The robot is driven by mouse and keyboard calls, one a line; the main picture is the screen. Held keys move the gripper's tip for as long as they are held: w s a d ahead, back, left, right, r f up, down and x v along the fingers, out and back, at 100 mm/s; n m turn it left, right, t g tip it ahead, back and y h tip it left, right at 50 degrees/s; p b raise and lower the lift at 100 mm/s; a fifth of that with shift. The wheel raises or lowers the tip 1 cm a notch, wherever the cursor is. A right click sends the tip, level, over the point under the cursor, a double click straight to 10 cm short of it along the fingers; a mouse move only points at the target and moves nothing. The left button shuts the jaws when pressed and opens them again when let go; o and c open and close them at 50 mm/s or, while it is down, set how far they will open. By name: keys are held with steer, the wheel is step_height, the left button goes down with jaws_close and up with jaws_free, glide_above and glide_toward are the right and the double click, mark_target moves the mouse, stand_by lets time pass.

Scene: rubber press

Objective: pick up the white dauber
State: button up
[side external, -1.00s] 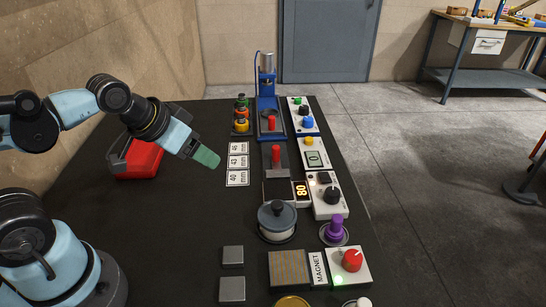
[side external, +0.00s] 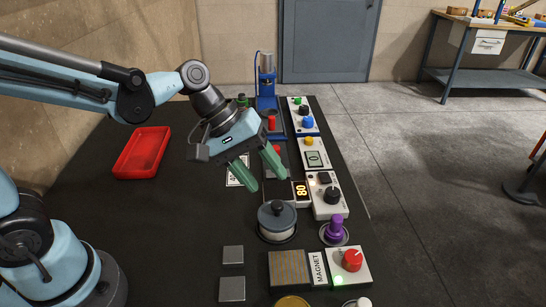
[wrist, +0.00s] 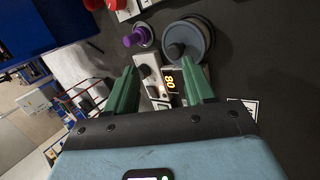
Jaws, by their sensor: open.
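A small white rounded top (side external: 364,302), which may be the white dauber, shows at the bottom edge of the side view, mostly cut off by the frame. I cannot make it out in the wrist view. My gripper (side external: 266,182) is open and empty, with its green fingers apart and pointing down and right. It hangs above the middle of the table, up and left of the white top and well apart from it. In the wrist view my gripper (wrist: 163,78) has nothing between its fingers.
A lidded grey pot (side external: 277,220) stands below my gripper, with a purple-handled tool (side external: 336,229) beside it. A red-knobbed magnet box (side external: 351,263) is nearer the front. A blue press (side external: 267,90) stands at the back. A red tray (side external: 143,152) lies left. The table's left middle is clear.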

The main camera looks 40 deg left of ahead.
steer(key=w+d+f+n+g+h, duration=0.15)
steer(key=d+n+g+h, duration=0.25)
steer(key=d, duration=0.5)
steer(key=n+g+h, duration=0.2)
steer(key=g, duration=0.1)
glide_toward(361, 299)
steer(key=shift+w+a, duration=0.3)
steer(key=shift+a, duration=0.2)
steer(key=shift+w+a, duration=0.3)
steer(key=shift+a, duration=0.2)
steer(key=shift+s+d+f+g+h, duration=0.3)
steer(key=shift+d+g, duration=0.1)
steer(key=shift+g, duration=0.1)
steer(key=x, duration=0.6)
steer(key=shift+s+d+f, duration=0.1)
steer(key=shift+d, duration=0.15)
steer(key=shift+n, duration=0.3)
steer(key=shift+w+x, duration=0.2)
steer(key=shift+x, duration=2.55)
jaws_close()
